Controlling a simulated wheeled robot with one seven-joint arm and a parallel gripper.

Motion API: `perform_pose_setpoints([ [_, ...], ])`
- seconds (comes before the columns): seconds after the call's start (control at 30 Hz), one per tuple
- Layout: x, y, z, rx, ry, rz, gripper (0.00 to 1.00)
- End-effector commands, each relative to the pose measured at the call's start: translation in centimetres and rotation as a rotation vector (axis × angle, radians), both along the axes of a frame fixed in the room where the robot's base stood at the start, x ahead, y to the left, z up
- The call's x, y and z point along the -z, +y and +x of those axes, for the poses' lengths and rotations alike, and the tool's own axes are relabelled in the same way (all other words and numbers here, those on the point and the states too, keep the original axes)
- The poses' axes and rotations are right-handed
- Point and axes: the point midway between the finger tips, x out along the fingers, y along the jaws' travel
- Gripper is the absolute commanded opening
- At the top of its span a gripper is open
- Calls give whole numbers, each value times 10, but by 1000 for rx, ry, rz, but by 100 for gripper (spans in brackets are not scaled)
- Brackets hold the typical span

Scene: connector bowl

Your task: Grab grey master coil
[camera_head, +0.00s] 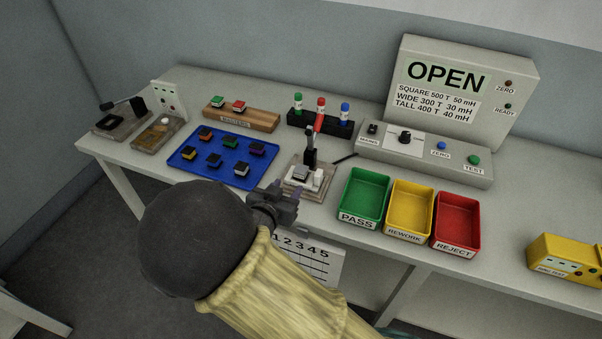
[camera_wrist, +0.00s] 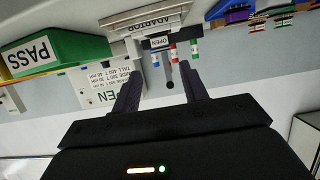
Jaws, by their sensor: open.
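My gripper (camera_head: 284,205) is open and empty, in front of the fixture and apart from the coil. In the wrist view the fingers (camera_wrist: 162,88) stand apart, with the fixture marked ADAPTOR (camera_wrist: 142,24) beyond; the coil is not clear there.
A blue tray (camera_head: 181,166) with several coils lies left of the fixture. Green (camera_head: 361,199), yellow (camera_head: 408,211) and red (camera_head: 456,224) bins stand to the right. Behind are a marker rack (camera_head: 318,122) and the meter (camera_head: 450,85) reading OPEN. A yellow box (camera_head: 566,262) is far right.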

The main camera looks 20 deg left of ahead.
Motion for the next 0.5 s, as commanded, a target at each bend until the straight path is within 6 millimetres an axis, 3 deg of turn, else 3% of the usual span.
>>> perform_pose_setpoints([
  [0.3, 19, -5, 52, 3, 0, -1, 44],
  [0.5, 23, -5, 63, 0, 1, 1, 44],
])
